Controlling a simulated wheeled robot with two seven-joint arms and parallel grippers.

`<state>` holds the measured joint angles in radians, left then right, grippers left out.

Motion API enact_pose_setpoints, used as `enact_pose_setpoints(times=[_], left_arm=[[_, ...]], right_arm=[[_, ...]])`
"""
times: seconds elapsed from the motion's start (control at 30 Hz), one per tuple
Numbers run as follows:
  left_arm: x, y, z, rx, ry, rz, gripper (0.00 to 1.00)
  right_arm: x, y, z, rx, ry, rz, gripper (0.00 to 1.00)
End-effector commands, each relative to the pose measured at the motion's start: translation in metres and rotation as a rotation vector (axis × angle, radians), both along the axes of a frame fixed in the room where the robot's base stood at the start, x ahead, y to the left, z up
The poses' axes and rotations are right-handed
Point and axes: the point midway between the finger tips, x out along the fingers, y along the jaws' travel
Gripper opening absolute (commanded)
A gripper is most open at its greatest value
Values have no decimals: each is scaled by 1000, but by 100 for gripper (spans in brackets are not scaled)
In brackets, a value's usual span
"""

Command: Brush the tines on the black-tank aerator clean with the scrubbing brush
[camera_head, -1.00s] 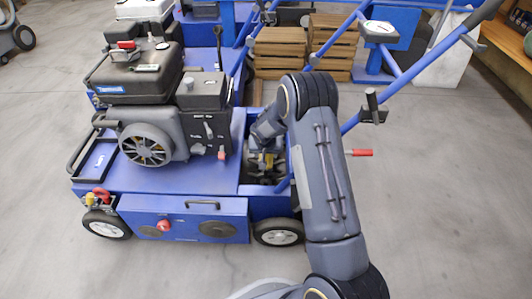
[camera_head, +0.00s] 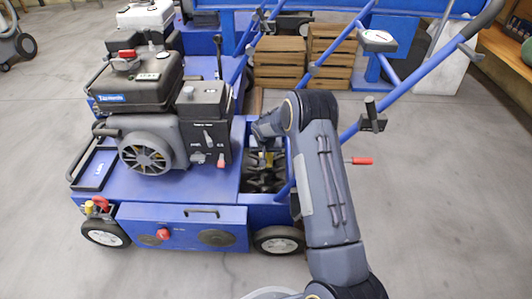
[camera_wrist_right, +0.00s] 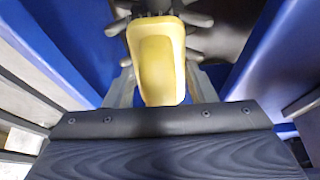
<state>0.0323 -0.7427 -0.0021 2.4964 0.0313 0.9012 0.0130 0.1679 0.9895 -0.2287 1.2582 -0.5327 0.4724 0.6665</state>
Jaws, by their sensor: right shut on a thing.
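The black-tank aerator (camera_head: 137,75) stands on the left, a blue machine with a black engine and tank. Its dark tines (camera_head: 264,183) sit in an open bay at its right end. They also show at the top of the right wrist view (camera_wrist_right: 203,20). My right gripper (camera_head: 266,150) reaches into this bay from above and is shut on the yellow handle of the scrubbing brush (camera_wrist_right: 158,65). In the head view only a little yellow shows. The brush's dark head points toward the tines; I cannot tell whether it touches them. My left gripper is out of view.
Wooden crates (camera_head: 280,65) and another aerator (camera_head: 145,18) stand behind. The floor at right is clear.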

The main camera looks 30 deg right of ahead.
Motion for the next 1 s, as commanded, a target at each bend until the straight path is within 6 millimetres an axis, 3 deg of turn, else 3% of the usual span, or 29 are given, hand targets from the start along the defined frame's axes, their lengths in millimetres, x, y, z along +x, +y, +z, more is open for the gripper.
enact_pose_setpoints(times=[0.17, 1.0], left_arm=[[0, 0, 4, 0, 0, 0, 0], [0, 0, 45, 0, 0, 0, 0]], right_arm=[[-3, 0, 3, 1, 8, -2, 29], [0, 0, 75, 0, 0, 0, 29]])
